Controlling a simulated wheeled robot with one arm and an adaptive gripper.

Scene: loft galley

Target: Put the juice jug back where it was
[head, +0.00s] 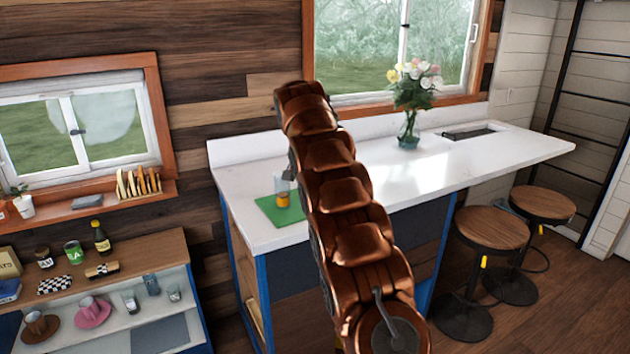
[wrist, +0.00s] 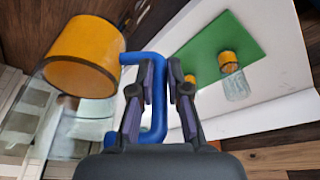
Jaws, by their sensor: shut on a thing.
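In the wrist view my gripper (wrist: 164,88) is shut on the blue handle (wrist: 130,58) of the juice jug. The jug has orange juice (wrist: 85,55) at one end and a clear glass wall, and it hangs left of my fingers. A green mat (wrist: 222,42) lies on the white counter beyond. A glass with some orange juice (wrist: 232,75) stands on the mat, and another orange item is partly hidden behind a finger. In the head view the green mat (head: 266,212) and one glass (head: 283,195) show on the counter. My arm hides the gripper and jug there.
A vase of flowers (head: 409,130) stands farther right on the white counter (head: 440,180). Two stools (head: 491,229) are in front of it. A low shelf unit (head: 150,255) at left holds bottles, cups and glasses. The counter between mat and vase looks mostly clear, though my arm covers part.

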